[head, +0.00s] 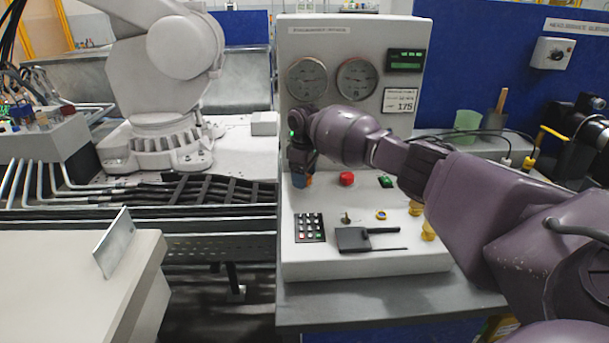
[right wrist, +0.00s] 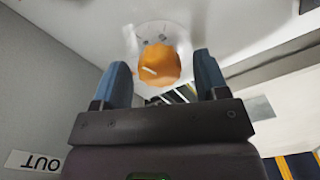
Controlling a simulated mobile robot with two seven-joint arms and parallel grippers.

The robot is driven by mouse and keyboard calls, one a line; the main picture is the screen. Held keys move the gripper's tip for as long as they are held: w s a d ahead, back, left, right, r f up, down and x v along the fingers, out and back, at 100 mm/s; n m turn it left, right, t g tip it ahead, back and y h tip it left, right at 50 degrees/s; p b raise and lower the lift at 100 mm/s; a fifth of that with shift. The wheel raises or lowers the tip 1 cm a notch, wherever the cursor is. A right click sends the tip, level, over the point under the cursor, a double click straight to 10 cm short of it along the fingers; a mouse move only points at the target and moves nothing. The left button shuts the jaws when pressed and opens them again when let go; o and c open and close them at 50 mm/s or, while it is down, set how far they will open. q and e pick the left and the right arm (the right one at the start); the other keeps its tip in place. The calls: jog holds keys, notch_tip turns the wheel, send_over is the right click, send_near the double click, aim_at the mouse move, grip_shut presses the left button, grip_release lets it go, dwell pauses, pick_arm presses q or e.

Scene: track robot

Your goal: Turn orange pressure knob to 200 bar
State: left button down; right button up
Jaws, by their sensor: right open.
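The orange knob (right wrist: 158,65) shows in the right wrist view, with a short white mark on its face and a pale round plate behind it. My right gripper (right wrist: 161,68) is open, its two blue fingers on either side of the knob with gaps visible; I cannot tell whether the tips reach around it. In the head view my right gripper (head: 301,180) points down at the left of the white control panel (head: 350,33) and mostly hides the knob. A card on the panel (head: 401,101) reads 175. My left gripper is not in view.
A white robot arm (head: 180,45) stands left.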

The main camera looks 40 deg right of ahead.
notch_tip(320, 180, up, 7)
jog(key=shift+r+p, duration=0.2)
jog(key=shift+p, duration=0.25)
dwell(0.4)
